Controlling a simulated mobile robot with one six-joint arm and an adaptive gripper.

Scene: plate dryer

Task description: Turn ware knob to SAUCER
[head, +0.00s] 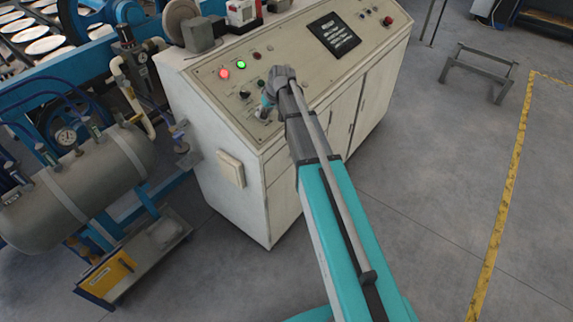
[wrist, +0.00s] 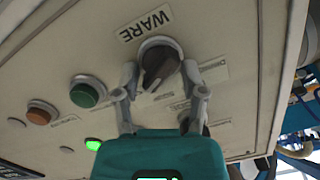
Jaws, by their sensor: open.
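The ware knob (wrist: 160,58) is a round dark knob with a raised grip bar, just below the WARE label (wrist: 144,23) in the wrist view. The bar lies tilted, from upper right to lower left. Small position labels around it are too blurred to read, so I cannot tell which it points at. My gripper (wrist: 159,73) is open, with one finger on each side of the knob. I cannot tell if the fingers touch it. In the head view my gripper (head: 267,104) is at the left part of the control panel (head: 291,51), and it hides part of the panel there.
In the wrist view a green button (wrist: 86,94) and an orange button (wrist: 40,115) sit left of the knob. In the head view a red lamp (head: 224,73) and a green lamp (head: 241,65) are lit. A grey tank (head: 90,180) stands left of the cabinet (head: 290,180).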

